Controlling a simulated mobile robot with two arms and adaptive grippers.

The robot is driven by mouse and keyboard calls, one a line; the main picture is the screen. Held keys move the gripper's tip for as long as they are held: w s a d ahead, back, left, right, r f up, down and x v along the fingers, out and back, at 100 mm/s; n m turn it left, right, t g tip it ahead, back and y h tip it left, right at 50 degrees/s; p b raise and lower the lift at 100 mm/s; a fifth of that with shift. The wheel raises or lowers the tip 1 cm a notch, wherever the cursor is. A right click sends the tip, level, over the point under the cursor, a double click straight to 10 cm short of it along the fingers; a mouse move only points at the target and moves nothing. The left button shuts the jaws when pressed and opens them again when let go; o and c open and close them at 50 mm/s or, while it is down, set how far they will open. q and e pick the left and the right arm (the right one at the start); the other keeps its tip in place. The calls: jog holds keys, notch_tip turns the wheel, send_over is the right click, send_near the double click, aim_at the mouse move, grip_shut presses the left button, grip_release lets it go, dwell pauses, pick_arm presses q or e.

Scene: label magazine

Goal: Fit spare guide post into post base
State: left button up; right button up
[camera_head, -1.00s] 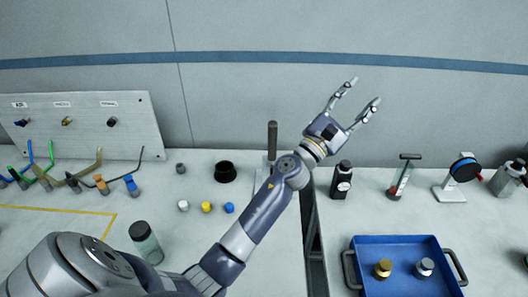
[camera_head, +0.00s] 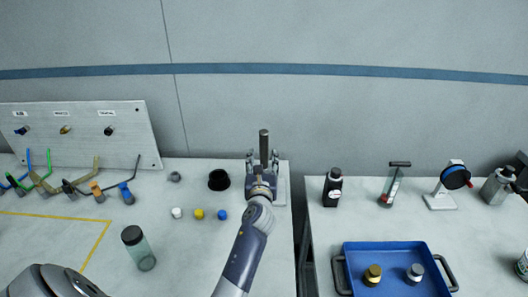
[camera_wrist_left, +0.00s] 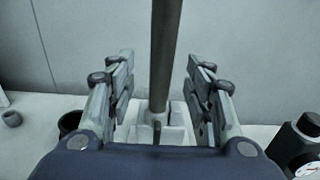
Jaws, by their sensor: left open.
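A dark grey upright post (camera_head: 264,147), which looks like the guide post, stands at the back of the left table. In the left wrist view the post (camera_wrist_left: 163,55) rises from a pale block (camera_wrist_left: 177,131) between the fingers. My left gripper (camera_head: 263,158) is open, one finger on each side of the post, with gaps to both sides in the wrist view. A black round cup-like piece (camera_head: 219,180) stands left of the gripper; I cannot tell whether it is the post base. It shows partly in the wrist view (camera_wrist_left: 70,124). My right gripper is out of view.
Small grey, white, yellow (camera_head: 199,214) and blue caps lie left of my arm. A gap separates the right table, with a black bottle (camera_head: 333,187) and blue tray (camera_head: 350,285). A hose panel (camera_head: 85,145) stands at left.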

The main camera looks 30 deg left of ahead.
aim_at(264, 152)
pick_arm(q)
jog(key=shift+w+a+r, duration=0.15)
jog(key=shift+w, duration=0.15)
jog(key=shift+x, duration=2.3)
jog(key=shift+r, duration=0.1)
jog(key=shift+r, duration=0.1)
grip_shut()
